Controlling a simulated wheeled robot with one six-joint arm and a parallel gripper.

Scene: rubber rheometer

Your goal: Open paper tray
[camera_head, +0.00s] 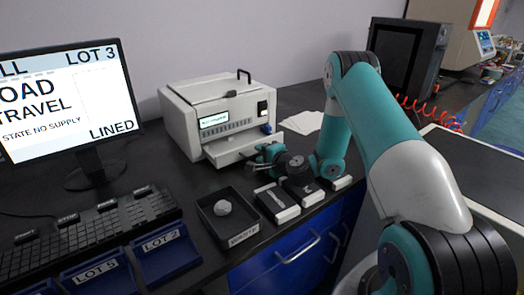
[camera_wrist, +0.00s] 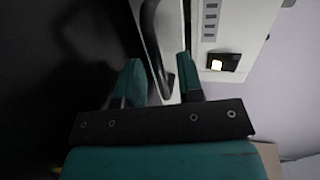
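The white machine (camera_head: 205,108) stands on the dark bench, with a small lit display on its front. The paper tray (camera_head: 226,150) is its low white front section, which juts out a little. My gripper (camera_head: 258,149) is at the right part of the tray front. In the wrist view, the two teal fingers of my gripper (camera_wrist: 159,68) stand apart. A dark curved handle (camera_wrist: 151,30) on the white tray front (camera_wrist: 172,25) reaches down between them. Contact with either finger cannot be made out.
A black tray with a grey lump (camera_head: 205,220) and several dark, white-edged blocks (camera_head: 275,203) lie in front of the machine. A monitor (camera_head: 70,100) and keyboard (camera_head: 90,225) stand left. White paper sheets (camera_head: 302,122) lie right of the machine.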

